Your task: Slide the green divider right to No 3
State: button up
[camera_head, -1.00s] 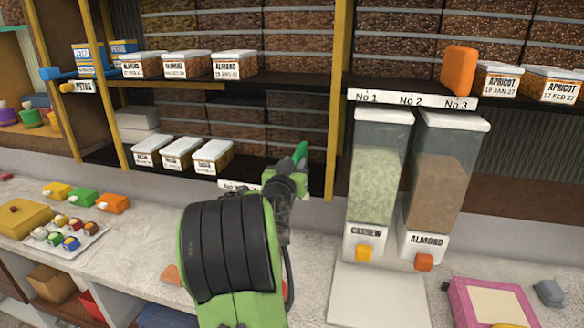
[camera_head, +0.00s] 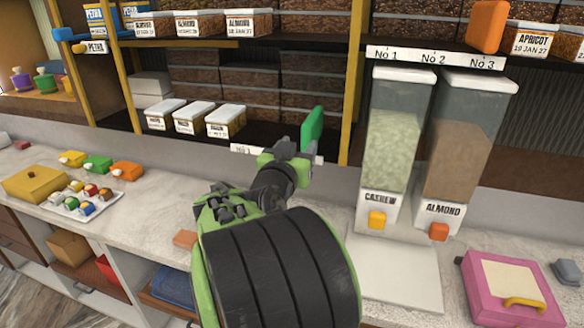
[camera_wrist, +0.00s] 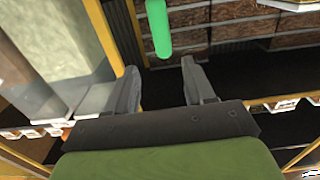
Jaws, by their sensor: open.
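The green divider (camera_head: 312,130) stands upright on the lower shelf, right of a row of white-lidded boxes. In the wrist view the divider (camera_wrist: 158,28) lies beyond the fingertips, roughly in line with the gap between them. My gripper (camera_head: 290,152) is in front of the lower shelf edge, just below and left of the divider in the head view. In the wrist view my gripper (camera_wrist: 163,78) is open and empty, apart from the divider. The lower label strip (camera_head: 243,149) shows at its left end; my gripper hides most of it, so its No 3 cannot be read.
An orange divider (camera_head: 487,27) stands on the upper shelf above that shelf's No 3 label. A yellow post (camera_head: 353,90) rises right of the green divider. Cashew (camera_head: 392,130) and almond (camera_head: 462,140) dispensers stand further right. White-lidded boxes (camera_head: 195,118) are left of the divider.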

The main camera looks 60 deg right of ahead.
jog(key=a, duration=0.3)
jog(key=a+b, duration=0.1)
jog(key=shift+s+a, duration=0.4)
